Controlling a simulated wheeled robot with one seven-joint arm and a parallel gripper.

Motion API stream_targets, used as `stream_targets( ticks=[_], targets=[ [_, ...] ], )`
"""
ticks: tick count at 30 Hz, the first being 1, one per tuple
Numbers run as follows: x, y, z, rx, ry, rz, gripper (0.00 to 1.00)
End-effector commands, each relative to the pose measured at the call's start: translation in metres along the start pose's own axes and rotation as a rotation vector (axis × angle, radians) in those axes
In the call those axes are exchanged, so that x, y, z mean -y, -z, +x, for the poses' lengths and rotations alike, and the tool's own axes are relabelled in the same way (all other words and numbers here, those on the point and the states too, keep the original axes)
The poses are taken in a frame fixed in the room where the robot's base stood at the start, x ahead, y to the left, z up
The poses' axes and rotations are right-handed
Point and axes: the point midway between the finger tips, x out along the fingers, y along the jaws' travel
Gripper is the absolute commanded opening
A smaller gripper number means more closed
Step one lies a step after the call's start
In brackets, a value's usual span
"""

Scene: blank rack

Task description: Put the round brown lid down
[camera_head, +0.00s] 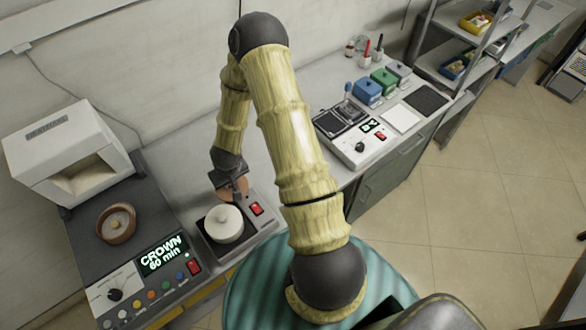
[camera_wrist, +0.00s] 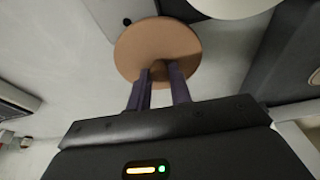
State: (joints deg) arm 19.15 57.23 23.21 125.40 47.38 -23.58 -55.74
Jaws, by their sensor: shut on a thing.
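The round brown lid (camera_wrist: 157,40) is in my gripper (camera_wrist: 158,75), which is shut on its small knob in the wrist view. In the head view my gripper (camera_head: 238,187) holds the lid (camera_head: 231,191) tilted, just behind and above a white round pot-like piece (camera_head: 223,225). That piece stands on a dark square plate of a small device with a red switch. The lid is partly hidden by my gripper there. Whether the lid touches anything below cannot be told.
A brown round dish (camera_head: 116,222) stands left on the dark panel, before a white box-shaped oven (camera_head: 68,151). A display (camera_head: 162,254) reads "CROWN 60 min". Right along the bench are another device (camera_head: 352,133) and blue, green and grey boxes. Bare bench lies behind my gripper.

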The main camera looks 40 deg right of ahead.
Motion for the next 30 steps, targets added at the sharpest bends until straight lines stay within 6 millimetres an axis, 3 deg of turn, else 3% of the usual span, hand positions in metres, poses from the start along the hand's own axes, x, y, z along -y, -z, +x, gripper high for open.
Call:
stream_targets(
  ticks=[5,12,18,30],
  targets=[
    [-0.022,0.005,0.002,-0.003,-0.019,0.067,0.0],
    [-0.078,0.019,-0.001,-0.006,-0.073,0.257,0.0],
    [-0.114,0.032,-0.007,-0.006,-0.11,0.391,0.0],
    [-0.15,0.046,-0.016,-0.004,-0.145,0.526,0.0]
  ],
)
